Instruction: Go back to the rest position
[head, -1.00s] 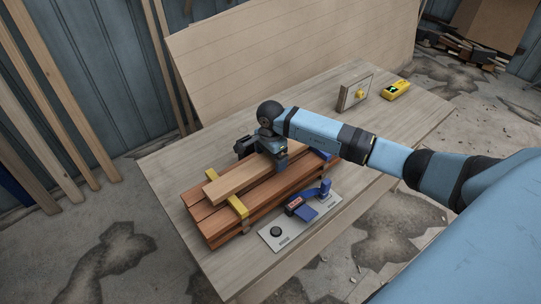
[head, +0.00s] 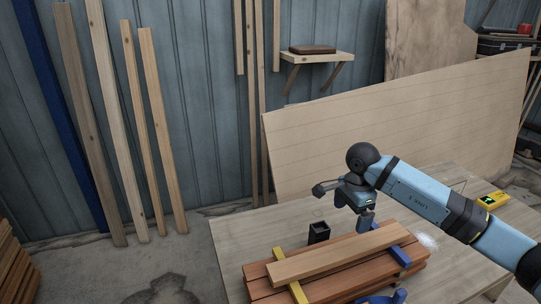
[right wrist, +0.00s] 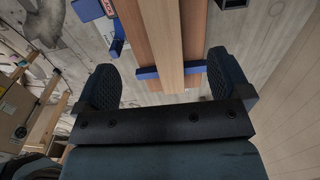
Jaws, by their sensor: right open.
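My right gripper (head: 365,220) is above the far side of the table, just behind the stacked boards. In the right wrist view its two fingers (right wrist: 165,85) are spread wide with nothing between them that they touch. A light board (head: 335,252) lies on top of a stack of reddish boards (head: 345,284), which also shows ahead of the fingers in the right wrist view (right wrist: 140,22). A yellow strap or clamp piece (head: 298,291) and a blue one (head: 400,256) cross the stack. My left gripper is in neither view.
The table (head: 235,237) has a small black open box (head: 319,232) behind the stack and a yellow device (head: 492,201) at the far right. A large wooden panel (head: 390,125) leans behind the table. Tall planks (head: 125,130) lean on the wall at left.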

